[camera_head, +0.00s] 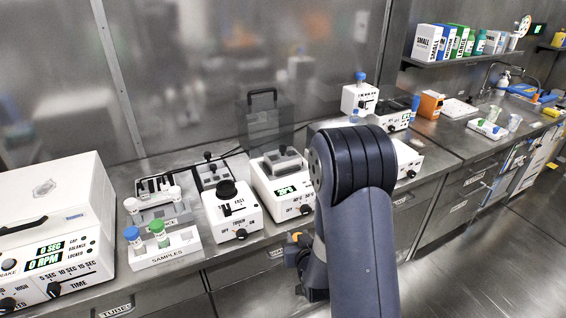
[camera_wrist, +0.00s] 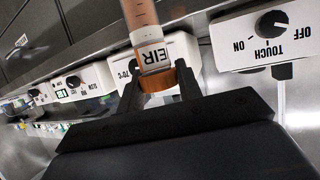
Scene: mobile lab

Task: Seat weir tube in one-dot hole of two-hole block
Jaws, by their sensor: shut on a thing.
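In the wrist view my gripper (camera_wrist: 160,84) is shut on the weir tube (camera_wrist: 138,14), at its orange cap (camera_wrist: 157,81). The tube has an orange-brown body and a white label of which "EIR" shows. It points away from the fingers, toward the top of the picture, and nothing is seen touching its far end, which is cut off by the frame.
A white samples rack (camera_head: 166,250) holds a blue-capped and a green-capped tube. A white touch mixer (camera_head: 232,212) stands between it and the display device (camera_head: 263,184). A large white centrifuge (camera_head: 50,225) fills the left. The bench is crowded, with little free room along its front edge.

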